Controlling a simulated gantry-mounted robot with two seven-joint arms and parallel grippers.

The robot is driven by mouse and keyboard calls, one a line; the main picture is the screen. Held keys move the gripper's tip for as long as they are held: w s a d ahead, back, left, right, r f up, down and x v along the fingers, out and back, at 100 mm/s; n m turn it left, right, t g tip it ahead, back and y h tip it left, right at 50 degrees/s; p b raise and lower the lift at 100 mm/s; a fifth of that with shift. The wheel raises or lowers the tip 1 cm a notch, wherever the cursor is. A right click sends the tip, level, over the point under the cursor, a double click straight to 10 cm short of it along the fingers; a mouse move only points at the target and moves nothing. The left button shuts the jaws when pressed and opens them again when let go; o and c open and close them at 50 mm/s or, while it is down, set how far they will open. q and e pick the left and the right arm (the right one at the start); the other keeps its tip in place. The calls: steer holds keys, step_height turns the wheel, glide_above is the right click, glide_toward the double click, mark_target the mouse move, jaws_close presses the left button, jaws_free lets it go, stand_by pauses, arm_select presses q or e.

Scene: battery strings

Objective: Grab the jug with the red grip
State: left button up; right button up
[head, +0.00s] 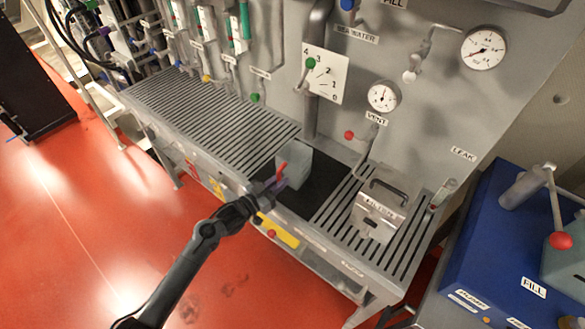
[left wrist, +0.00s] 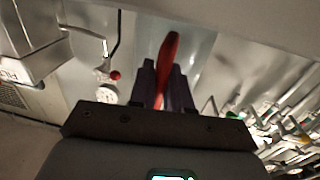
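The jug (head: 299,163) is a pale grey, see-through box shape with a red grip (head: 282,170) on its near left side. In the head view it is at the black plate in the bench top, upright. My left gripper (head: 275,184) is at the red grip, reaching in from the front left. In the left wrist view the red grip (left wrist: 168,62) stands between the two dark fingers (left wrist: 163,86), which are close together on it. The jug's pale body (left wrist: 197,55) shows behind them. My right gripper is in neither view.
The slatted bench (head: 215,115) runs along the grey panel with valves and gauges (head: 383,96). A metal box marked FILTER (head: 378,212) with a dark handle stands right of the jug. A blue pump unit (head: 490,250) is at the far right. Open red floor lies in front.

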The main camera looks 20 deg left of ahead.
arm_select(q)
jaws_close()
steer(key=shift+r, duration=0.1)
